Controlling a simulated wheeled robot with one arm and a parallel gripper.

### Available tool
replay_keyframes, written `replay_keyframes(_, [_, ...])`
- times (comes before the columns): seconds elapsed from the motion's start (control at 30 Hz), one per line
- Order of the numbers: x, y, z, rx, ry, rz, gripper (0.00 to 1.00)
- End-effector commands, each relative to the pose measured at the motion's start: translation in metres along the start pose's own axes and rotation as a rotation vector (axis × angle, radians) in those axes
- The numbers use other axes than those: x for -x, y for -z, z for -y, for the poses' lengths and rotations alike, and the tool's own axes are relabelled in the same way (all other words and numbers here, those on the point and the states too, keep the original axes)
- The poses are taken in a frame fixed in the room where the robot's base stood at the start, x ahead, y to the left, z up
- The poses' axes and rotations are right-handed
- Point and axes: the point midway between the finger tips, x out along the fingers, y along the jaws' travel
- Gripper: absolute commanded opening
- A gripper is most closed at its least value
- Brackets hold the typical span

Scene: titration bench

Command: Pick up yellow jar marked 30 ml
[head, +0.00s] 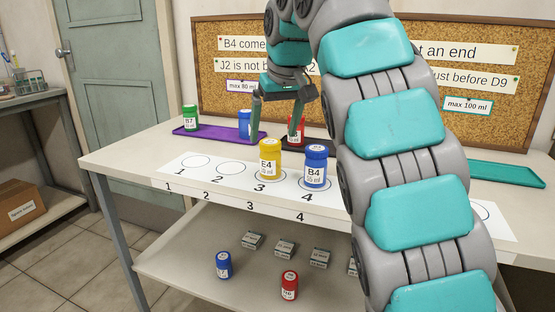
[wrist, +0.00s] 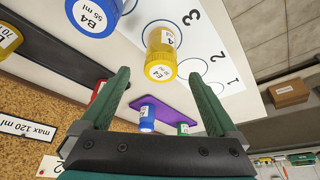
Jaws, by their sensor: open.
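The yellow jar (head: 270,158) stands upright on circle 3 of the white numbered mat. Its label reads E4, with a small volume line that is hard to read. In the wrist view the yellow jar (wrist: 160,62) shows its cap, just beyond and between the fingertips. My gripper (head: 277,112) is open and empty, above and behind the yellow jar in the head view, not touching it. Its two green fingers (wrist: 158,77) spread apart in the wrist view.
A blue jar B4 (head: 316,167) stands close to the right on circle 4. A purple tray (head: 215,133) holds a green jar (head: 190,118) and a blue jar (head: 244,124). A red jar (head: 295,130) stands behind. Circles 1 and 2 of the mat (head: 198,176) are empty.

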Motion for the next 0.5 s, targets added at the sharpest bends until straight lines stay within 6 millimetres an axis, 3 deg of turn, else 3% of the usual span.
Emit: replay_keyframes(0.5, [-0.025, 0.002, 0.003, 0.011, 0.001, -0.004, 0.95])
